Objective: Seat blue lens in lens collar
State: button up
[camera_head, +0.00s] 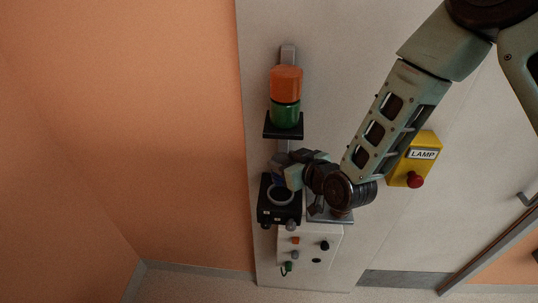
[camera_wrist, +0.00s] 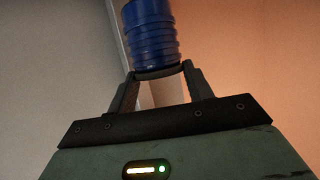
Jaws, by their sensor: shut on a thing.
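The blue lens (camera_wrist: 150,32) is a ribbed cylinder at the top of the wrist view, between the tips of my gripper (camera_wrist: 159,72). My gripper is shut on its near end. In the head view, my gripper (camera_head: 288,171) is just above and behind the black box with a pale ring on top, which looks like the lens collar (camera_head: 282,203). Only a small dark blue patch of the lens (camera_head: 277,181) shows there. The gripper hides part of the lens and the collar's far edge. I cannot tell whether lens and collar touch.
An orange lens (camera_head: 286,80) sits on a green one (camera_head: 285,115) on a black shelf (camera_head: 284,132) above. A white panel (camera_head: 308,247) with several knobs is below. Open floor lies lower left.

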jog(key=shift+w+f, duration=0.1)
jog(key=shift+f, duration=0.15)
jog(key=shift+f+b, duration=1)
jog(key=shift+f, duration=1)
jog(key=shift+f, duration=0.15)
jog(key=shift+f+b, duration=0.7)
jog(key=shift+b, duration=0.2)
jog(key=shift+f+b, duration=0.3)
jog(key=shift+b, duration=0.15)
jog(key=o, duration=1.1)
